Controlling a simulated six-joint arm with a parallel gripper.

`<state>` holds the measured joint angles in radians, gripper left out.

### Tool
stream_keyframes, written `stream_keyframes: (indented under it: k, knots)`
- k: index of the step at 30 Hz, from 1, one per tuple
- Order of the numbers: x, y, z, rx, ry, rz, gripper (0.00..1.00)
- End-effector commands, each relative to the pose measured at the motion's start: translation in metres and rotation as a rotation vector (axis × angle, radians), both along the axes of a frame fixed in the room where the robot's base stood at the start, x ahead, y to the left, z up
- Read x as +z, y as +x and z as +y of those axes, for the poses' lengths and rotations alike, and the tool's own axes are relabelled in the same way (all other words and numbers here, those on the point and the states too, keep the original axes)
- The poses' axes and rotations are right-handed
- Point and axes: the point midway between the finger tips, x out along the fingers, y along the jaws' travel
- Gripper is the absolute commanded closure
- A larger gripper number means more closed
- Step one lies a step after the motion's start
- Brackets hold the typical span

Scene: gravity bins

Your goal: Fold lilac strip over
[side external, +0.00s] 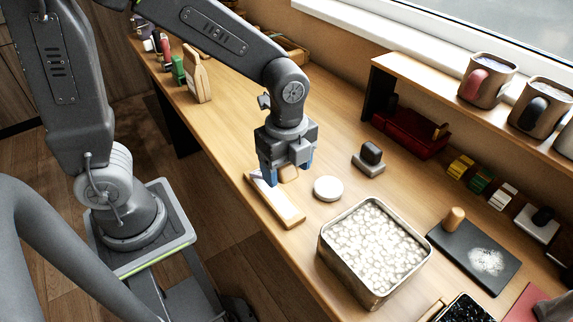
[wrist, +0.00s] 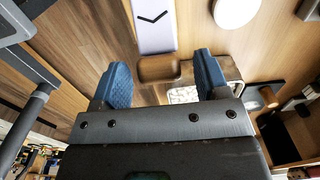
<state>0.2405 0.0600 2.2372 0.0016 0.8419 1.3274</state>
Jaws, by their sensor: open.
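A pale lilac strip (wrist: 155,28) with a dark chevron mark shows at the top of the wrist view. In the side external view the strip (side external: 287,205) lies on a narrow wooden board near the bench's front edge. My gripper (side external: 288,176) is low over the board's far end. Its two blue fingers are apart in the wrist view (wrist: 160,66). A rounded brown wooden block (wrist: 158,69) shows between the fingers, with gaps on both sides.
A white round disc (side external: 328,188) lies just right of the board. A metal tin (side external: 374,252) of pale pebble-like pieces stands nearer the camera. A dark stamp-like object (side external: 370,158) sits behind the disc. A black slab (side external: 474,258) lies right. Mugs (side external: 487,80) stand on a raised shelf.

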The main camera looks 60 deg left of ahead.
Motion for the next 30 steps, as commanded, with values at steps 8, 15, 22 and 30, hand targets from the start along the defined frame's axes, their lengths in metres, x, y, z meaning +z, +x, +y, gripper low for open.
stream_keyframes:
  k: [8,15,22,30]
  knots:
    - [0.0001,-0.0001,0.0000,0.000,0.000,0.000,0.40]
    - [0.0003,-0.0001,0.0000,0.000,0.000,0.000,0.63]
    - [0.0004,0.0001,0.0000,0.000,0.000,0.000,0.85]
    - [0.0001,0.0002,-0.0005,0.000,0.003,-0.001,1.00]
